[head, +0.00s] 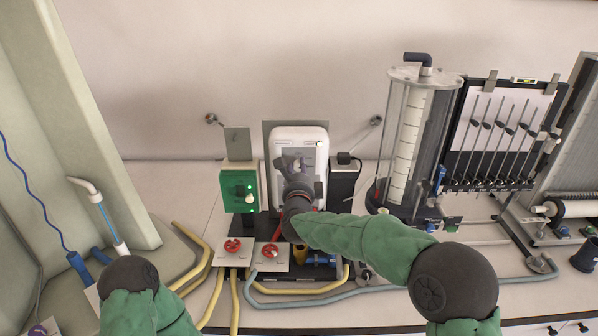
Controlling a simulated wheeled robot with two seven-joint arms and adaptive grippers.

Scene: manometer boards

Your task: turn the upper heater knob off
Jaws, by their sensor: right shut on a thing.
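The white heater unit (314,138) stands upright against a grey backing plate at the middle of the bench. My right gripper (296,170) reaches its front panel from below and is shut on the upper heater knob, around a small grey-purple part (298,162) of it. The gripper and wrist hide most of the knob and the lower half of the unit. The knob's pointer and markings are too small and covered to read. My left arm shows only at the bottom left; its gripper is out of view.
A green box (231,181) with a pale knob stands left of the heater. Red valve handles (232,245) sit in front, among yellow and grey hoses. A black box (344,185) and a clear cylinder (385,140) stand to the right, then a manometer board (510,107).

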